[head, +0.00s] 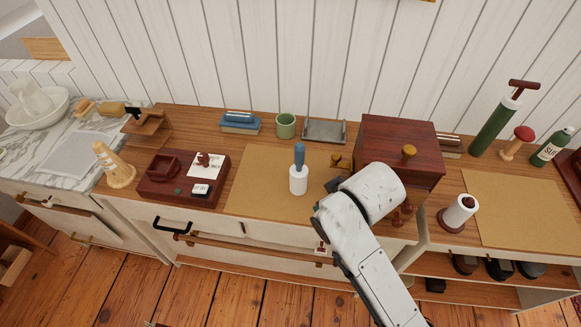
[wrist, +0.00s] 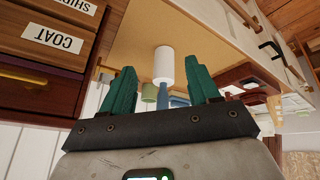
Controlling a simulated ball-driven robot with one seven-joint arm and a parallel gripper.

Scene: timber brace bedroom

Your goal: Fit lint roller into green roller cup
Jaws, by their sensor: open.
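The lint roller (head: 298,180) has a white roll below and a blue handle above. It stands upright on a tan mat (head: 255,190). The green roller cup (head: 285,126) stands behind it, near the wall, with its mouth up. In the upside-down wrist view, the lint roller (wrist: 163,65) appears between the fingers of my gripper (wrist: 162,70), with the cup (wrist: 149,93) partly hidden behind a finger. My gripper is open and holds nothing. It is to the right of the lint roller, and in the head view my arm mostly hides it.
A dark red drawer box (head: 400,150) stands close on the right. A grey tray (head: 325,131) is right of the cup, and a blue-topped block (head: 240,122) is left of it. A red-brown stamp tray (head: 180,190) lies left of the mat. The mat's left part is clear.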

